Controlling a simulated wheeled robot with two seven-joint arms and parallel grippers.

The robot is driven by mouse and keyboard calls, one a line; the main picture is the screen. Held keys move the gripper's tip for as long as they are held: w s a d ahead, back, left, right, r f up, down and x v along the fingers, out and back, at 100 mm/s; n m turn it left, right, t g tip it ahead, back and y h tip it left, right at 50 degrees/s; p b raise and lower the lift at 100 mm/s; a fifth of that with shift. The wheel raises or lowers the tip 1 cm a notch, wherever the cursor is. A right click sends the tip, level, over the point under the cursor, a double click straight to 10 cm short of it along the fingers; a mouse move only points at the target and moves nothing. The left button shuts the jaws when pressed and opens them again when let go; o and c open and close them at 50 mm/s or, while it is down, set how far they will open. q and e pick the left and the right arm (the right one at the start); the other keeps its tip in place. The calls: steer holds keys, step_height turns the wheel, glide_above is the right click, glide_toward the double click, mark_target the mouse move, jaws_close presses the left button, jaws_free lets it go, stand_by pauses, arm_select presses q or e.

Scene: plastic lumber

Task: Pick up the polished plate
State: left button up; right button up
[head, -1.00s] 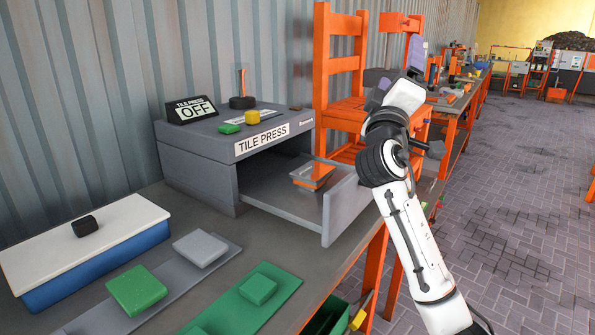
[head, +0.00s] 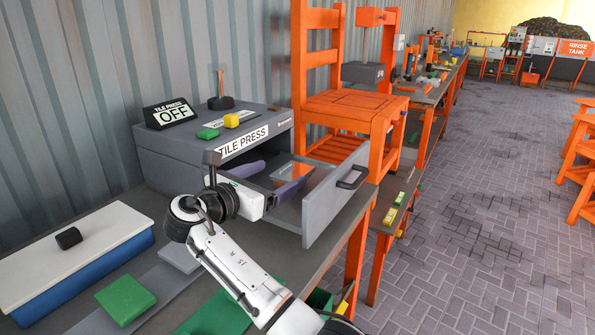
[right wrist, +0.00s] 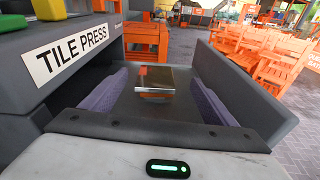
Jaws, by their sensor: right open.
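The polished plate (head: 304,170) is a small shiny slab that mirrors the orange around it. It lies in the open grey drawer (head: 336,205) of the tile press, and it also shows near the middle of the right wrist view (right wrist: 154,80). My right gripper (head: 272,178) is open and empty, its two purple fingers reaching into the drawer. In the right wrist view the plate is ahead, between the lines of the fingers (right wrist: 158,92), apart from both. In the head view a finger partly covers the plate. My left gripper is not in view.
The grey tile press (head: 180,158) stands behind the drawer, with an OFF sign (head: 172,113) and small blocks on top. The drawer's tall front panel borders the right finger's side. A blue box with a white lid (head: 80,250) and a green block (head: 125,299) are nearer.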

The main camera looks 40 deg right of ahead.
mark_target(293, 171)
steer(key=shift+s+a+f+n, duration=0.1)
steer(key=shift+a+f+n, duration=0.4)
steer(key=shift+a, duration=0.1)
steer(key=shift+d+f, duration=0.1)
steer(key=shift+d, duration=0.05)
steer(key=x, duration=0.6)
steer(key=b+x, duration=0.1)
steer(key=x, duration=0.2)
steer(key=shift+w+d+f, duration=0.2)
steer(key=shift+w+f, duration=0.05)
steer(key=shift+w, duration=0.2)
steer(key=shift+r, duration=0.1)
steer(key=c, duration=1.3)
